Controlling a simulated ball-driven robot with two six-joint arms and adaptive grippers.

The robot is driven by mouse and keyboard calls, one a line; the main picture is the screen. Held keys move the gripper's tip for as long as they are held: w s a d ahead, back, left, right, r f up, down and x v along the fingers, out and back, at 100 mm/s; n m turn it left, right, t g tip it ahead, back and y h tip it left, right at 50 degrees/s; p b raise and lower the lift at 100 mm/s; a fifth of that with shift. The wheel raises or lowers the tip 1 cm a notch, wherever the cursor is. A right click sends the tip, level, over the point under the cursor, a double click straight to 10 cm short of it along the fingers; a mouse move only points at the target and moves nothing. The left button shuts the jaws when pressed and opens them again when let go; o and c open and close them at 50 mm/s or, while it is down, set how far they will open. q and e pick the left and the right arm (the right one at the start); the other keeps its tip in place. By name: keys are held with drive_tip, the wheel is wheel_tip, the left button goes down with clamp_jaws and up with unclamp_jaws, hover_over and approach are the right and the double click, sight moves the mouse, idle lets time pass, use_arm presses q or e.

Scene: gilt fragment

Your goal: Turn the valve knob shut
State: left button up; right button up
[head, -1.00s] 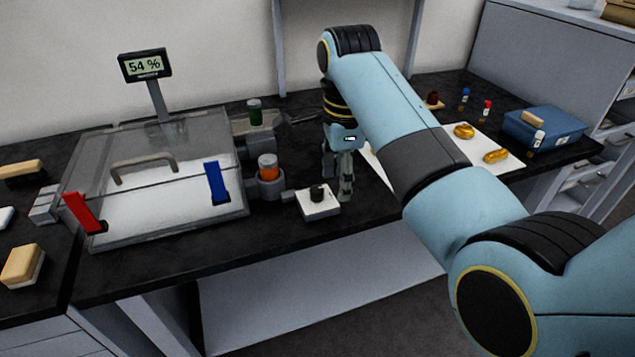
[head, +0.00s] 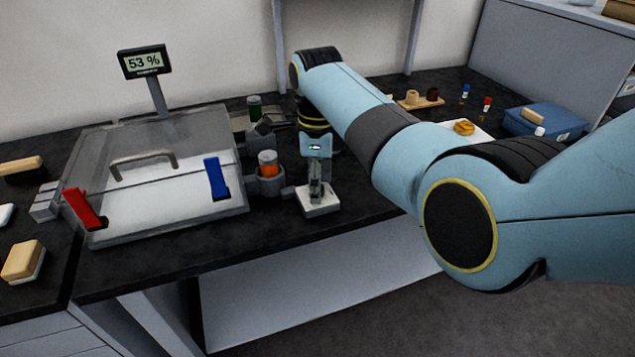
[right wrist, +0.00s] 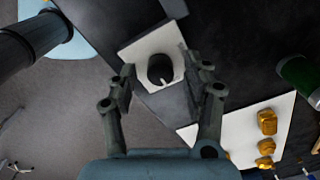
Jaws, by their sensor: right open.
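The valve knob (right wrist: 160,69) is a round black knob with a pale mark, on a square white block (right wrist: 134,52) in the right wrist view. In the head view the white block (head: 318,208) sits near the bench's front edge, and my gripper mostly hides the knob. My right gripper (head: 316,190) points down over the block. In the right wrist view its open fingers (right wrist: 157,75) stand on either side of the knob, with a gap visible. I cannot tell how deep they reach. My left gripper is not in view.
A clear-lidded chamber (head: 120,140) with red (head: 84,208) and blue (head: 216,178) clips stands left of the knob. An orange jar (head: 268,165) stands close by. A display (head: 144,63) reads 53 %. Gold fragments (right wrist: 267,122) lie on a white sheet.

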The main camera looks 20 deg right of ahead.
drive_tip(key=shift+f, duration=0.2)
drive_tip(key=shift+c, duration=0.4)
clamp_jaws()
